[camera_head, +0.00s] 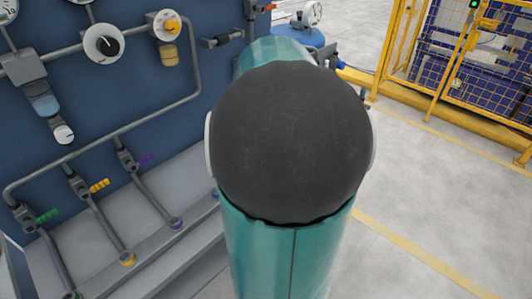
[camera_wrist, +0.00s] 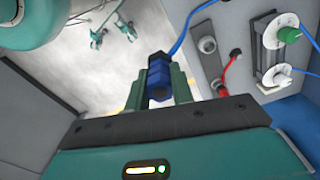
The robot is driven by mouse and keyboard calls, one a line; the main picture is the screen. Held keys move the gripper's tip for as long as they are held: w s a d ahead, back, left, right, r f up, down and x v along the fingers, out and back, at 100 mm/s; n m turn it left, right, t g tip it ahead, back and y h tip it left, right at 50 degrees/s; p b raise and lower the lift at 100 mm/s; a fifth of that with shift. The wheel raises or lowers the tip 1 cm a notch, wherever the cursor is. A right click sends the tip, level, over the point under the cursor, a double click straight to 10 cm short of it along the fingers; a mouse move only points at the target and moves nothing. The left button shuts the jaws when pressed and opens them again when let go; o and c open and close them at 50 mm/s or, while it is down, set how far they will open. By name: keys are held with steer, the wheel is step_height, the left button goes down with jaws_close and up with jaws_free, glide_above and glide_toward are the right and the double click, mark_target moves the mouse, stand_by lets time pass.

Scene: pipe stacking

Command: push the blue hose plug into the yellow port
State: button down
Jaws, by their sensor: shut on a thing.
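The blue hose plug (camera_wrist: 159,80) is between the two green fingers of my gripper (camera_wrist: 159,90) in the wrist view. The gripper is shut on it, and a blue hose (camera_wrist: 184,30) runs from near the plug up to the right. In the head view, my arm hides the gripper and plug. A yellow-ringed opening (camera_head: 127,259), which looks like the yellow port, sits on the lower ledge at the left. I cannot make out this port in the wrist view, and the plug shows apart from any port there.
Similar openings with purple (camera_head: 176,222) and green (camera_head: 70,295) rings flank the yellow one. Pipes and valves line the blue panel (camera_head: 90,100). A yellow fence (camera_head: 440,60) stands behind clear floor.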

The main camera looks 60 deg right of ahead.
steer(key=shift+r, duration=2.45)
